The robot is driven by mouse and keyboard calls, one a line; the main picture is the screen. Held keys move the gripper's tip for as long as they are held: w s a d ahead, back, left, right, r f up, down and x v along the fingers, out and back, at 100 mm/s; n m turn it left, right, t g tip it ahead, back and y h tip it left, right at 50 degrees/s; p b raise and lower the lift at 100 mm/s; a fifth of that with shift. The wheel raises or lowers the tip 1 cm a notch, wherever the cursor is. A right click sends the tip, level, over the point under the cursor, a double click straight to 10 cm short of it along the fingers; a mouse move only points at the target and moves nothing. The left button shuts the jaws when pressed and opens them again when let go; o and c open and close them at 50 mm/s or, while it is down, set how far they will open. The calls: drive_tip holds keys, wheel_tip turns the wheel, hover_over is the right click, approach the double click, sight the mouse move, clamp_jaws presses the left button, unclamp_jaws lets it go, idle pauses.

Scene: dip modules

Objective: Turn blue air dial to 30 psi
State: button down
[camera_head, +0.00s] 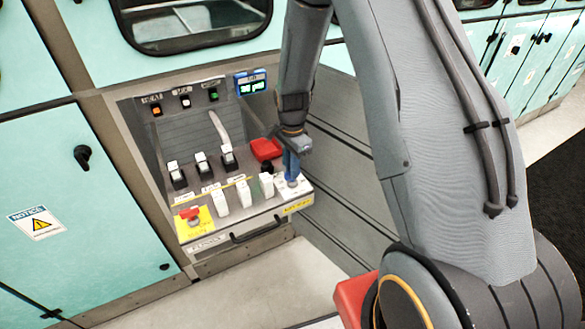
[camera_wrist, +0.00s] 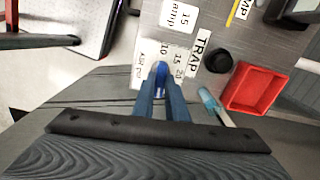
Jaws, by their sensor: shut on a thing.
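The blue air dial (camera_wrist: 161,69) shows in the wrist view, on a white scale plate (camera_wrist: 140,72) printed with numbers such as 10, 15 and 20. My gripper (camera_wrist: 161,88) is shut on the dial, with its two blue fingers on either side of it. The fingers hide much of the dial, and its exact setting cannot be read. In the head view my gripper (camera_head: 291,178) points down at the right end of the control panel (camera_head: 235,215). A blue digital display (camera_head: 251,83) with green figures is above; its figures are too small to read.
A red bin (camera_wrist: 256,88) and a black knob (camera_wrist: 219,61) sit close to the dial. White switches (camera_head: 222,203), black-based levers (camera_head: 202,163) and a red stop button (camera_head: 190,213) are further left. A handle (camera_head: 255,232) runs along the panel's front.

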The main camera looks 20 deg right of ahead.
drive_tip(key=shift+w+m, duration=0.1)
drive_tip(key=shift+m, duration=0.5)
drive_tip(key=c, duration=1.8)
unclamp_jaws()
drive_tip(key=shift+o, duration=0.2)
drive_tip(key=shift+r+b, duration=0.8)
drive_tip(key=shift+r, duration=3.15)
drive_tip(key=s+r+n, duration=0.4)
drive_tip(key=s+n, duration=0.4)
drive_tip(key=s, duration=0.3)
drive_tip(key=s+r+n, duration=0.4)
drive_tip(key=s+n, duration=0.4)
drive_tip(key=s, duration=0.2)
drive_tip(key=shift+s+r+t, duration=0.15)
drive_tip(key=shift+s+t, duration=0.25)
